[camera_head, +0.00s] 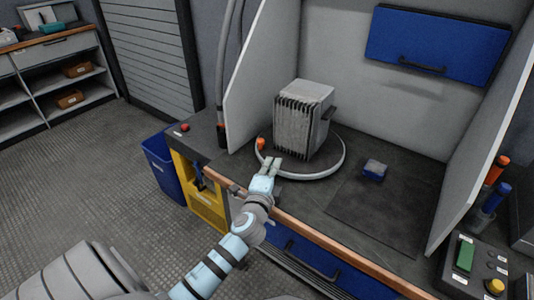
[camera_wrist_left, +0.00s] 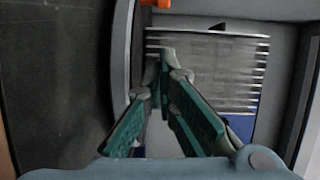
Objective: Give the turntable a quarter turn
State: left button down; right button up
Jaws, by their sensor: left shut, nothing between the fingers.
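The turntable (camera_head: 333,166) is a dark disc with a pale rim on the grey worktop, inside the white-walled bay. A grey finned box (camera_head: 302,120) stands upright on it. An orange knob (camera_head: 261,144) sits on the rim at the left; an orange piece, likely this knob, shows at the top edge of the left wrist view (camera_wrist_left: 155,3). My left gripper (camera_head: 271,164) is at the turntable's near-left rim, just in front of the knob. Its fingers are shut and empty, tips together in the left wrist view (camera_wrist_left: 166,55). Contact with the rim is unclear. My right gripper is out of view.
White side walls (camera_head: 262,75) flank the bay. A control box (camera_head: 474,262) and coloured bottles stand at the right. A blue bin (camera_head: 160,165) is on the floor at left.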

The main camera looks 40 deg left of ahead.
aim_at(264, 155)
pick_arm(q)
jog(key=x, duration=0.3)
jog(key=shift+w+a+f+b, duration=0.2)
jog(key=shift+w+a+b, duration=0.1)
jog(key=shift+a+b, duration=0.05)
jog(key=shift+w+a, duration=0.15)
jog(key=shift+a, duration=0.45)
jog(key=shift+w+a, duration=0.15)
jog(key=shift+a, duration=0.5)
jog(key=shift+w+a+b, duration=0.15)
jog(key=shift+a+b, duration=0.15)
jog(key=shift+a, duration=0.1)
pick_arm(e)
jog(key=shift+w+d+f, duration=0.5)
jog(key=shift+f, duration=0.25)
pick_arm(q)
jog(key=shift+w+a+r, duration=0.1)
jog(key=shift+w+a, duration=0.05)
jog(key=shift+a, duration=0.3)
jog(key=shift+w+a, duration=0.2)
jog(key=shift+a, duration=0.25)
jog(key=shift+r, duration=0.2)
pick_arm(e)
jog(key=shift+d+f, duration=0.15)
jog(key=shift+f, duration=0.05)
pick_arm(q)
jog(key=shift+d, duration=0.1)
